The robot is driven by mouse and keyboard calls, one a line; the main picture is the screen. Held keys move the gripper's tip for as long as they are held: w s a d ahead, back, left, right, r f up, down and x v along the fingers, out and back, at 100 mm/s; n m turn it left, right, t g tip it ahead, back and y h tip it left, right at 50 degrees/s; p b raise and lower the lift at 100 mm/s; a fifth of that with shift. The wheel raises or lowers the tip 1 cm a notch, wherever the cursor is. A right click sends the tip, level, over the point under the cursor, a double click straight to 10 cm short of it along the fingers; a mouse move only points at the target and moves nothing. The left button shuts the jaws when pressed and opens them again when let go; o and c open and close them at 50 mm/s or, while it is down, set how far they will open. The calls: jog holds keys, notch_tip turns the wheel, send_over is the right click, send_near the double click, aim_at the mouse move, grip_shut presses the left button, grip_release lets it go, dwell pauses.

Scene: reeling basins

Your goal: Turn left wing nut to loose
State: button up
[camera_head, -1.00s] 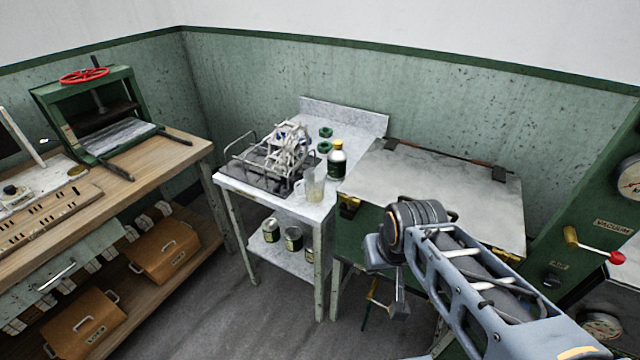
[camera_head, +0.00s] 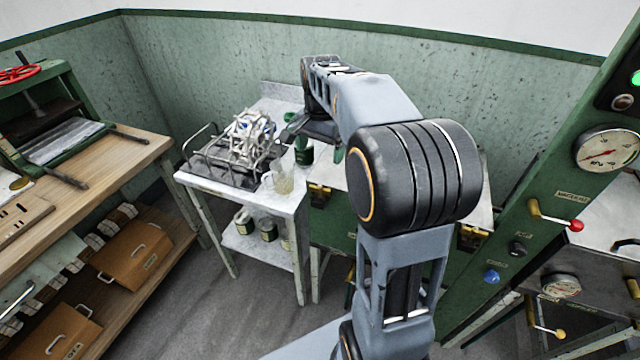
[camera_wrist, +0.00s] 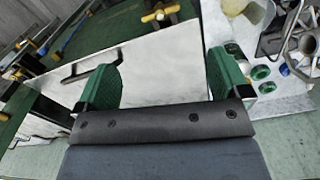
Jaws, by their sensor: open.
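The left wing nut (camera_head: 319,195) is brass, at the front left corner of the pale-topped green chest (camera_head: 344,232). In the wrist view, a brass wing nut (camera_wrist: 160,14), apparently the same one, shows at the top beyond the pale lid (camera_wrist: 150,58). My gripper (camera_wrist: 162,64) is open and empty, its two green fingers apart above the lid. It is clear of the wing nut. In the head view my arm hides most of the lid and much of the gripper. The right wing nut (camera_head: 471,238) is brass, at the chest's front right.
A cart (camera_head: 257,198) left of the chest holds a wire rack (camera_head: 205,165), a glass jug (camera_head: 284,181) and a dark bottle (camera_head: 303,152). A green panel (camera_head: 520,235) with gauge and levers stands right. A wooden bench (camera_head: 130,165) is far left.

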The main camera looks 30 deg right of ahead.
aim_at(320, 186)
notch_tip(320, 186, down, 12)
jog(key=shift+f, duration=0.1)
dwell(0.4)
jog(key=c, duration=0.9)
jog(key=shift+c, duration=0.2)
